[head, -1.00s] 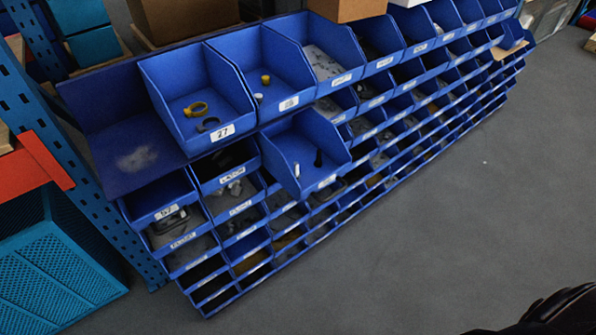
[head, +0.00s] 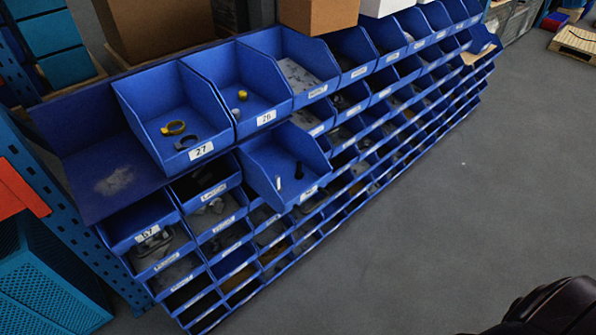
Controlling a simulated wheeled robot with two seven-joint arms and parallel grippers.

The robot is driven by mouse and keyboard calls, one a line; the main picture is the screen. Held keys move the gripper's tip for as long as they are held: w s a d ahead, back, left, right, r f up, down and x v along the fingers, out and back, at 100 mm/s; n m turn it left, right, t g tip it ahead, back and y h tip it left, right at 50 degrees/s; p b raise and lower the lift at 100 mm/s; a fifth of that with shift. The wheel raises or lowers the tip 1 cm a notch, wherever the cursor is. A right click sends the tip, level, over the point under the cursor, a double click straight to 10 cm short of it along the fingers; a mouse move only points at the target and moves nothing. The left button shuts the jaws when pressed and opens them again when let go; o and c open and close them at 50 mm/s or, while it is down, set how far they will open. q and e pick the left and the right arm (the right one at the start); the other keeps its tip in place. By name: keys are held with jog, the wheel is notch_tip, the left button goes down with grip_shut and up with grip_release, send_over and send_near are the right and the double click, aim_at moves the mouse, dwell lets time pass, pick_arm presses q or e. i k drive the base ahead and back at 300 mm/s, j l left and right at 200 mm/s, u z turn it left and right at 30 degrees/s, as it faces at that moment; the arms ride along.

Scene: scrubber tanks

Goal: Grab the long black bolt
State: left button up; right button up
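The long black bolt (head: 299,170) stands roughly upright in a blue bin (head: 262,178) that sticks out from the rack below the top row. A small white piece (head: 278,183) stands to its left in the same bin. Neither gripper's fingers show in the head view. A dark, rounded part of mine shows at the bottom right corner, with no fingertips visible.
The blue bin rack (head: 350,190) runs from lower left to upper right. Bin 27 (head: 165,110) holds a yellow ring (head: 173,127) and a black ring (head: 186,142). Bin 26 (head: 255,85) holds small parts. A blue mesh crate (head: 50,285) stands at left. The grey floor at right is clear.

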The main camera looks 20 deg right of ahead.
aim_at(299, 174)
jog(key=i+j+z, duration=0.35)
jog(key=j+z, duration=0.15)
jog(key=j, duration=0.15)
jog(key=i+j+z, duration=0.2)
jog(key=j, duration=0.2)
jog(key=k, duration=0.1)
